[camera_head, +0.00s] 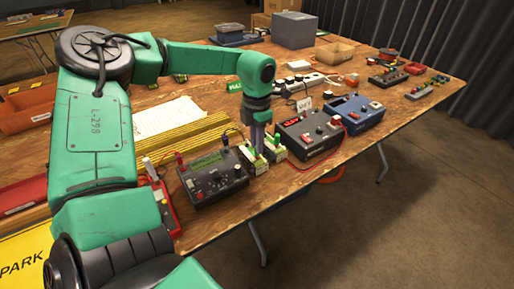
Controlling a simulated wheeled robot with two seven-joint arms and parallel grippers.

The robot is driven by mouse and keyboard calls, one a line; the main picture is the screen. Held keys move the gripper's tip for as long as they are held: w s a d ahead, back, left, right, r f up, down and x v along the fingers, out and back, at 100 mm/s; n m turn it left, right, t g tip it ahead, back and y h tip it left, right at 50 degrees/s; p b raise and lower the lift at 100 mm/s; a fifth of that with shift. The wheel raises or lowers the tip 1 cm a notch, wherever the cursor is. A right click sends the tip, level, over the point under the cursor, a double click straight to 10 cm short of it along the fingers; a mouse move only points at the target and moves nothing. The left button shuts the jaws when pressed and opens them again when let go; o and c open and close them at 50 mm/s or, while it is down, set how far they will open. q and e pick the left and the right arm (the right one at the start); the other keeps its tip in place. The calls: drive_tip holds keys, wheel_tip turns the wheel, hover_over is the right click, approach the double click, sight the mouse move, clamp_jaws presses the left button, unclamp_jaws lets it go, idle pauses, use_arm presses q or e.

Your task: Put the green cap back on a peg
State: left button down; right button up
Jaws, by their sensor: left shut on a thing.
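My left gripper (259,148) points straight down over two small pale blocks near the table's front edge. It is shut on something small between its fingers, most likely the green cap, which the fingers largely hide. One block (251,160) stands just left of the fingertips and the other block (274,153) just right. Whether the held thing touches a peg cannot be told. My right gripper is not in view.
A dark meter box (213,180) stands left of the blocks. A black-and-red unit (310,134) and a blue unit (355,115) stand to the right. Cables run near the boxes.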

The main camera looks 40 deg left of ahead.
use_arm(q)
drive_tip(key=shift+r, duration=0.1)
drive_tip(key=shift+r+p, duration=0.95)
drive_tip(key=shift+r, duration=0.75)
drive_tip(key=shift+f, duration=0.15)
